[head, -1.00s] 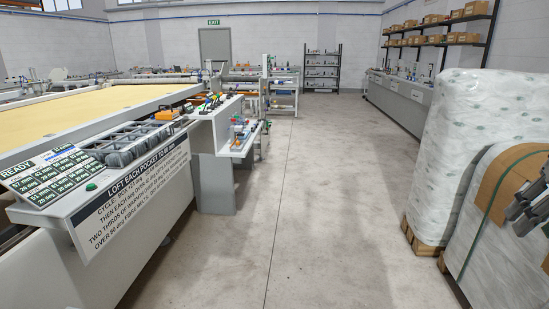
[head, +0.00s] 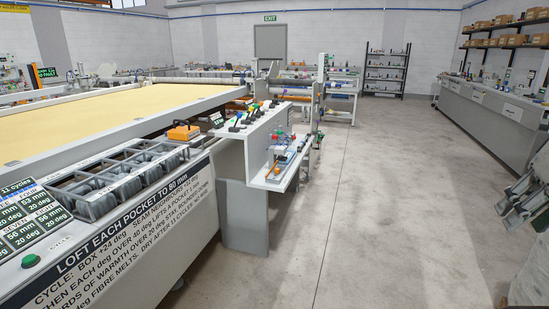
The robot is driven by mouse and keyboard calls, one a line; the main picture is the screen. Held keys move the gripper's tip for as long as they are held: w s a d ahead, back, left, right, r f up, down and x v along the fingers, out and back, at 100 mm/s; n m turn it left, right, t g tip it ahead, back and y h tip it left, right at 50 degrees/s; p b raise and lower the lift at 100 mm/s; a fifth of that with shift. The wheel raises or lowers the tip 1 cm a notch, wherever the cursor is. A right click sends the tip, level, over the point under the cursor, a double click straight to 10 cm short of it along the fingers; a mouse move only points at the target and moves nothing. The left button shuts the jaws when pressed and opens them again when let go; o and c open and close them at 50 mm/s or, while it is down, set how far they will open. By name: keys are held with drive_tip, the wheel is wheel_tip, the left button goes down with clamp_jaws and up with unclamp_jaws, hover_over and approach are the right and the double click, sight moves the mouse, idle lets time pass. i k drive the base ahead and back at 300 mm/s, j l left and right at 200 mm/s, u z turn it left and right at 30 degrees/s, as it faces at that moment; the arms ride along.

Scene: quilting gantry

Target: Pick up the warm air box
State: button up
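An orange box with a dark handle (head: 183,131) sits on the near edge of the machine at left, just behind the row of grey bins. It is the likeliest match for the warm air box, but no label on it is readable. My gripper (head: 524,203) shows at the right edge of the head view, partly cut off. It is far from the orange box, across the aisle, and I see nothing held in it. Whether its fingers are open or shut is unclear.
A row of grey bins (head: 120,180) lies on the ledge beside a green button (head: 31,261) and a display (head: 22,222). A grey console with coloured knobs (head: 262,112) and a small shelf (head: 286,170) juts into the aisle. The concrete floor (head: 370,220) ahead is clear.

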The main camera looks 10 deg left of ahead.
sight(185, 133)
drive_tip(key=i+u, duration=0.35)
drive_tip(key=i, duration=0.15)
drive_tip(key=i+u, duration=0.3)
drive_tip(key=i, duration=0.25)
drive_tip(key=i+l+u, duration=0.35)
drive_tip(key=i, duration=0.15)
drive_tip(key=i+j+u, duration=0.2)
drive_tip(key=i, duration=0.4)
drive_tip(key=i+j+u, duration=0.2)
drive_tip(key=i, duration=0.4)
drive_tip(key=l, duration=0.1)
